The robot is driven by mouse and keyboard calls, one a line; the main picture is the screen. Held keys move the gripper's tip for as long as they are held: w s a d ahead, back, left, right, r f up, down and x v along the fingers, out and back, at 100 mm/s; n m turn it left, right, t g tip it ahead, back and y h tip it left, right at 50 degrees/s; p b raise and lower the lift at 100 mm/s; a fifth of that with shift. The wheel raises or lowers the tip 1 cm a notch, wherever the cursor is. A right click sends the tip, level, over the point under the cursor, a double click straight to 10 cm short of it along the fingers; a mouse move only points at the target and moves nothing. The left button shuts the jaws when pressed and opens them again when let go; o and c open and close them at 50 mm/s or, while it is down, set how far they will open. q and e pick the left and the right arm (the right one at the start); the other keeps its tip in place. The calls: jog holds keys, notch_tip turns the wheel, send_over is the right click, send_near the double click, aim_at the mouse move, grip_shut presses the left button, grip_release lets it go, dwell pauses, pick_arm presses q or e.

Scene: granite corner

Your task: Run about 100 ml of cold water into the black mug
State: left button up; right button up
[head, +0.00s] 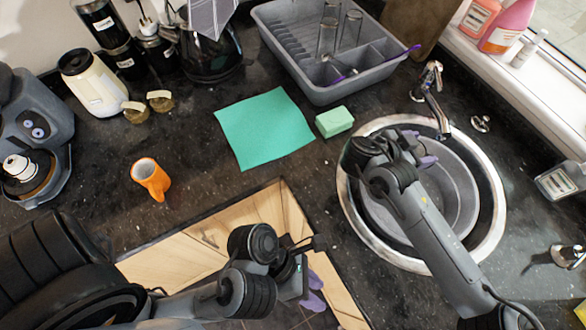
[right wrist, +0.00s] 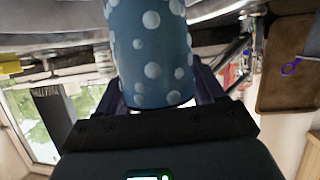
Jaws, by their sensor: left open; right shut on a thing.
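My right gripper (head: 419,148) is over the sink basin (head: 455,190), short of the tap (head: 432,85). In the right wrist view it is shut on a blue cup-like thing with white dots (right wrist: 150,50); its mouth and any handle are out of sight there. In the head view my wrist mostly hides this thing. I see no mug that is clearly black. An orange mug (head: 150,178) stands on the counter at the left. My left gripper (head: 314,290) is open and empty, low in front of the counter edge. I cannot make out any running water.
A grey dish rack (head: 320,92) with glasses stands behind the green cloth (head: 263,127) and sponge (head: 334,122). A kettle, jars and a coffee machine (head: 38,130) line the left. Bottles (head: 508,25) stand on the sill. The counter between orange mug and cloth is clear.

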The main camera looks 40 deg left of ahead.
jog(key=shift+w+r, duration=0.1)
jog(key=shift+r, duration=0.65)
pick_arm(q)
jog(key=w+a+f+m+y, duration=0.1)
jog(key=a+f+m+y, duration=0.1)
jog(key=a+m, duration=0.5)
jog(key=w+a+f+m+t+y, duration=0.1)
jog(key=a+m, duration=0.5)
jog(key=m, duration=0.7)
jog(key=w+a+f+m+t+y, duration=0.1)
jog(key=w+a+f+m+y, duration=0.2)
jog(key=m, duration=0.7)
jog(key=a+f+y, duration=0.2)
jog(key=a, duration=0.2)
jog(key=shift+a+y, duration=0.3)
pick_arm(e)
notch_tip(320, 180, up, 13)
jog(key=shift+f, duration=0.15)
